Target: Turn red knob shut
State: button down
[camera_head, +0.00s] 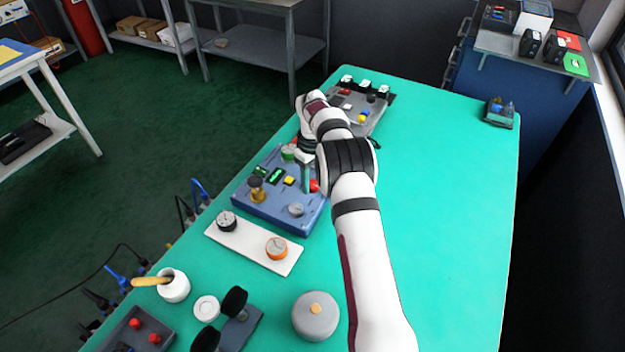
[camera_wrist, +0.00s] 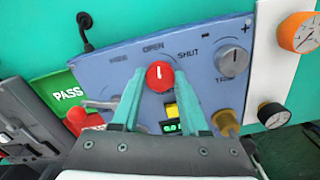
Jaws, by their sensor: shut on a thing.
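The red knob (camera_wrist: 160,75) sits on the face of the blue positioner box (camera_wrist: 205,70), below printed OPEN and SHUT labels. Its white pointer mark points up, close to OPEN; SHUT is to the right of it. My gripper (camera_wrist: 157,82) has its two teal fingers on either side of the knob, shut on it. In the head view, the red knob (camera_head: 314,186) shows partly beside my gripper (camera_head: 307,178) on the blue box (camera_head: 235,200); my arm hides part of the box.
On the box are a grey TRIM knob (camera_wrist: 232,62), a brass fitting (camera_wrist: 226,122) and a yellow button (camera_wrist: 171,110). A white plate with gauges (camera_head: 250,248) lies in front of the box. A grey panel (camera_head: 375,105) stands behind.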

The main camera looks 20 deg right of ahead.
aim_at(312, 184)
jog(key=m, duration=1.2)
jog(key=shift+m, duration=2)
jog(key=shift+c, duration=2.1)
grip_release()
jog(key=shift+r, duration=0.1)
notch_tip(312, 184, up, 16)
jog(key=shift+f, duration=0.2)
